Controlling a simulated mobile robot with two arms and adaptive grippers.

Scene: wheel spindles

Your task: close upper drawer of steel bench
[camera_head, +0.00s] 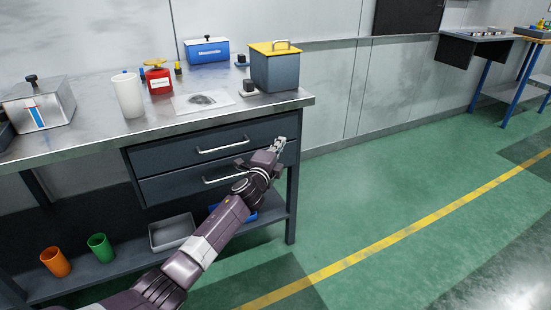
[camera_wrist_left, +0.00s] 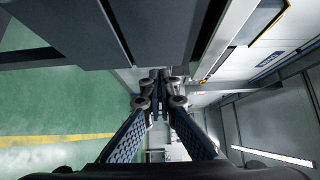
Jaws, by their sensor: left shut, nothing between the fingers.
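The steel bench (camera_head: 200,119) stands at the left in the head view. Its upper drawer (camera_head: 165,154) has a dark grey front with a silver bar handle (camera_head: 222,145). The drawer front looks flush or nearly flush under the bench top; I cannot tell if a small gap remains. The lower drawer (camera_head: 165,187) is below it. My left gripper (camera_head: 279,144) is shut and empty, at the right end of the upper drawer front, right of the handle. Contact cannot be told. Its closed fingers also show in the left wrist view (camera_wrist_left: 160,78). My right gripper is not in view.
On the bench top stand a white cup (camera_head: 129,96), a red can (camera_head: 159,81), a blue box (camera_head: 207,51) and a grey box with yellow lid (camera_head: 275,70). A lower shelf holds orange and green cups and a grey tray (camera_head: 172,234). Green floor (camera_head: 390,170) at right is clear.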

